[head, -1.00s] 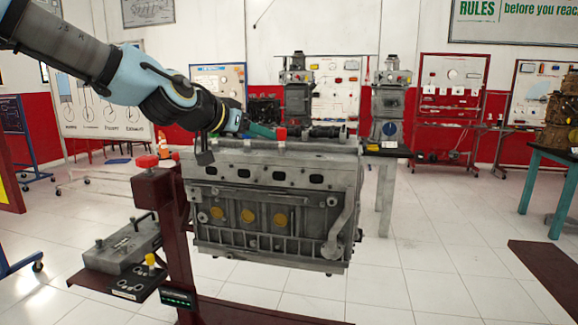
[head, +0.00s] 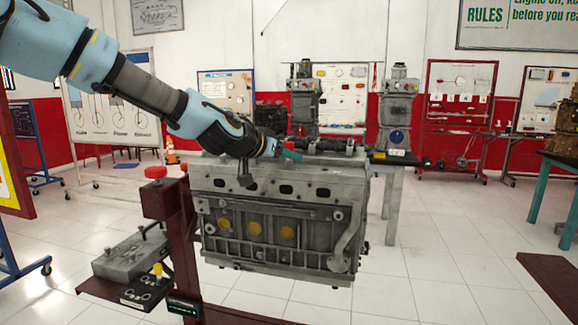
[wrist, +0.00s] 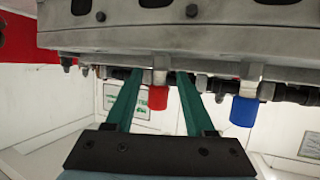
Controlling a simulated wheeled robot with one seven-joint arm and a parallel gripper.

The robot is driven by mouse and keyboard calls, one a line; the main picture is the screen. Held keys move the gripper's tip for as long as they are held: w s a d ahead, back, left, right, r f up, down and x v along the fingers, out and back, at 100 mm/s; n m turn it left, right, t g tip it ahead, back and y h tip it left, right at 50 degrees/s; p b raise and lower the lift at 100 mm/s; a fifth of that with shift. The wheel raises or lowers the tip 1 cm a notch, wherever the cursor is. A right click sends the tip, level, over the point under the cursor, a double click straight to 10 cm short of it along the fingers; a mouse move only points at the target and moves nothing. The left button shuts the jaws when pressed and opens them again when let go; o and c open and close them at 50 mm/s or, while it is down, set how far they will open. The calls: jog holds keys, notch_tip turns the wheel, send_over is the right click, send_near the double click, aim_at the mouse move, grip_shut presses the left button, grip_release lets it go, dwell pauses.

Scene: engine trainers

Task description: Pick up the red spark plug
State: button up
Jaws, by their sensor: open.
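The red spark plug (wrist: 158,94) shows in the wrist view, its red cap with a pale shaft above it in the picture, by the edge of the grey engine block (wrist: 230,38). My gripper (wrist: 160,76) is open, its two green fingers on either side of the red plug in the picture. A gap shows between each finger and the cap, and nothing is held. In the head view my gripper (head: 291,154) is at the top of the engine block (head: 270,235).
A blue-capped plug (wrist: 243,110) is close beside the right finger in the wrist view. A dark red stand (head: 180,245) with a red knob (head: 155,172) holds the block. A grey tray unit (head: 130,254) sits at lower left. Open floor lies to the right.

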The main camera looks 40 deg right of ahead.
jog(key=shift+w+d+f, duration=0.15)
jog(key=shift+d+f, duration=0.15)
jog(key=shift+d, duration=0.35)
grip_shut()
